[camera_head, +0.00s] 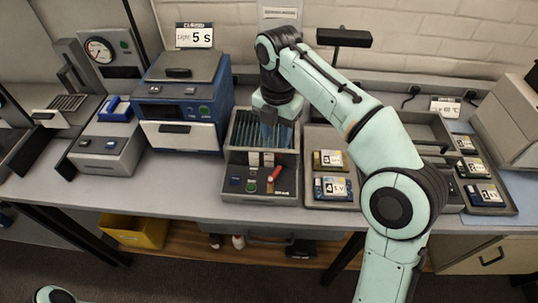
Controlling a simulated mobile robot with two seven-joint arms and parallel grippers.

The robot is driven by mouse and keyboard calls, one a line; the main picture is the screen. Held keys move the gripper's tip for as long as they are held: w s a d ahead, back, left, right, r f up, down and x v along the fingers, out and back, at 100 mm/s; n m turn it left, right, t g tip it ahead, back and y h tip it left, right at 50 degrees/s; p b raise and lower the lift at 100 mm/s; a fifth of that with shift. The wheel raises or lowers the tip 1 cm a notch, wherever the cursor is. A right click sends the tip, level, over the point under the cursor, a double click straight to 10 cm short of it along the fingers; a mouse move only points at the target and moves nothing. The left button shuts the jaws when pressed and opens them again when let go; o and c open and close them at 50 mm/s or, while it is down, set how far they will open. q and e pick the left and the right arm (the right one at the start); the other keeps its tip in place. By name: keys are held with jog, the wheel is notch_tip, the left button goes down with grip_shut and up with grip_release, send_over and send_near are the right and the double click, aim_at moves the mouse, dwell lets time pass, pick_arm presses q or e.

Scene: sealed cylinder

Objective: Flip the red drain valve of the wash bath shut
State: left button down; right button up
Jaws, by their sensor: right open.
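The wash bath (235,157) is a grey box near the middle of the bench, with an open tank of bluish content at its back. The red drain valve (274,173) is a small lever on its front panel, lying tilted, upper end to the right. My right gripper (270,122) points down over the tank, behind the valve and apart from it. It is open; its fingers are small and hard to make out. Of my left arm only a rounded piece shows at the bottom left corner; its gripper is out of view.
A blue machine (182,108) with a "5 s" sign (194,35) stands left of the bath. A tray (316,203) with labelled pieces sits close on its right. Small buttons sit beside the valve. A yellow bin (134,232) is on the shelf below.

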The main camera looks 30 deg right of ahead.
aim_at(276, 171)
jog(key=f+b, duration=0.1)
jog(key=f, duration=0.3)
jog(key=f+b, duration=0.1)
jog(key=f, duration=0.3)
jog(key=f+b, duration=0.1)
jog(key=f, duration=0.3)
jog(key=shift+s, duration=0.35)
jog(key=shift+f+b, duration=0.3)
jog(key=shift+f, duration=0.15)
pick_arm(q)
jog(key=f, duration=0.1)
jog(key=s+f, duration=0.2)
jog(key=f, duration=0.1)
jog(key=shift+s+f, duration=0.1)
pick_arm(e)
grip_shut()
